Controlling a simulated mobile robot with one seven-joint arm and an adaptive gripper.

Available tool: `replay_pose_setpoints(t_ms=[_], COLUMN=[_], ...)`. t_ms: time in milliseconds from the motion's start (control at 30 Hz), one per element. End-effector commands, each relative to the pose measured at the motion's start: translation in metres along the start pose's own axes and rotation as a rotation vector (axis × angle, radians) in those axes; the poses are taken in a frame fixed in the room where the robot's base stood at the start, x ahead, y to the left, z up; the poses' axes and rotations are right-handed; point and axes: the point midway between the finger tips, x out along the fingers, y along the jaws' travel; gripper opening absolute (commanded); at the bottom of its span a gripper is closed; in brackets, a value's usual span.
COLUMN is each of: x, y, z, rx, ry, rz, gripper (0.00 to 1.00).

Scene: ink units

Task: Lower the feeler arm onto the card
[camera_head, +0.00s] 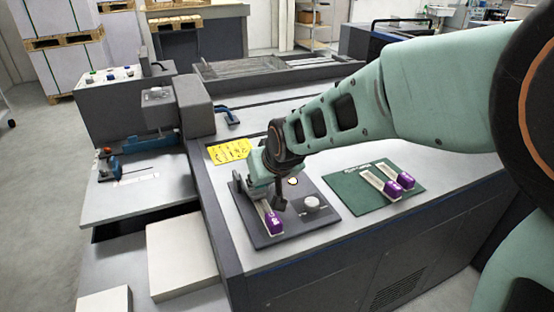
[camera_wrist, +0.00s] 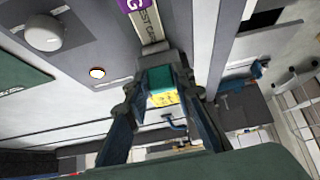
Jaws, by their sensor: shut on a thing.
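My gripper (camera_head: 277,197) is over the dark plate (camera_head: 293,224) on the machine top. In the wrist view its fingers (camera_wrist: 160,78) are closed on a small teal block, which seems to be part of the feeler arm (camera_wrist: 161,77). The rest of that arm is mostly hidden by my gripper and cannot be made out. A pale test card with a purple end (camera_head: 272,222) lies on the plate below; its purple end also shows in the wrist view (camera_wrist: 132,4). I cannot tell whether the feeler arm touches the card.
A white knob (camera_head: 312,203) and a small lit lamp (camera_head: 293,181) sit on the plate beside my gripper. A green mat (camera_head: 350,201) to the right carries two more purple-ended cards (camera_head: 393,188). A yellow label (camera_head: 229,151) lies behind. The machine top in front is clear.

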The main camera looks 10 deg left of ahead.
Motion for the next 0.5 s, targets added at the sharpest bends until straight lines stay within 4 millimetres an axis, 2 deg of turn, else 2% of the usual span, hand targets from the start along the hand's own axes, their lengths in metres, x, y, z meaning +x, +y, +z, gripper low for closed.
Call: replay_pose_setpoints(t_ms=[33,167,200,333,500], x=[0.003,0.0031,0.0031,0.0024,0.0015], y=[-0.0001,-0.0001,-0.0001,-0.0001,-0.0001], z=[0.0097,0.0098,0.0098,0.0076,0.0053], rx=[0.001,0.001,0.001,0.001,0.0], ry=[-0.023,-0.023,-0.023,-0.018,-0.013], rz=[-0.001,-0.001,-0.001,-0.001,-0.001], gripper=[0.0,0.0,0.26,0.4,0.41])
